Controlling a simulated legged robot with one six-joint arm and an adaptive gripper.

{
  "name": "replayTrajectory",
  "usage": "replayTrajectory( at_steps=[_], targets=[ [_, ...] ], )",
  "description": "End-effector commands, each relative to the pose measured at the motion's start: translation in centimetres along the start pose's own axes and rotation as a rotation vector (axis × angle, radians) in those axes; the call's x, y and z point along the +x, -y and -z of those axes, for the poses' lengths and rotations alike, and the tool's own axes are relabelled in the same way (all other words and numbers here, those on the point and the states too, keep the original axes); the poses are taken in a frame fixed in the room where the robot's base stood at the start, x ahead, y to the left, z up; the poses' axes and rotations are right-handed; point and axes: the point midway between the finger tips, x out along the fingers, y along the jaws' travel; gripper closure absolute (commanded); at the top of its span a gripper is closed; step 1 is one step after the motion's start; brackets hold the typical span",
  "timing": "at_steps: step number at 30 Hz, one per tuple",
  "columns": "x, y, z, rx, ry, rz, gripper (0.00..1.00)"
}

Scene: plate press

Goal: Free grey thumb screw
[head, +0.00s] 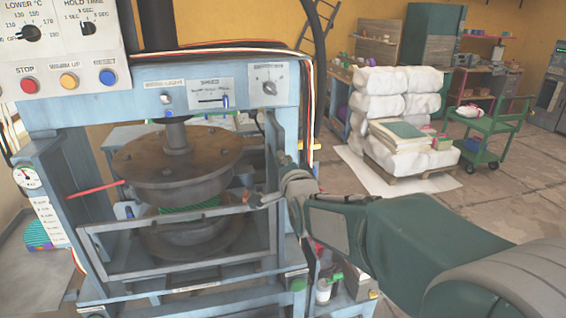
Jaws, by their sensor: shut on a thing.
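My gripper (262,200) reaches in from the right to the upper right corner of the grey guard frame (150,216) on the press. It is shut on a small part there, which the fingers mostly hide. Its place fits the grey thumb screw, but its shape and colour do not show clearly. The guard frame stands across the front of the press, below the round upper platen (180,158). A green ribbed piece (190,207) shows between the upper platen and the lower platen (190,240).
The blue press frame (215,85) surrounds the platens, close to my gripper. A red rod (95,189) sticks out at left. The control panel (60,45) is at upper left. White sacks on a pallet (400,185) and a green cart (490,130) stand behind right, with open floor around.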

Motion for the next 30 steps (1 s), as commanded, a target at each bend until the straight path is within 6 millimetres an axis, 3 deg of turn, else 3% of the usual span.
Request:
replayTrajectory(
  at_steps=[30],
  targets=[
    [-0.02, -0.46, -0.17, -0.964, 0.009, -0.009, 1.00]
  ],
)
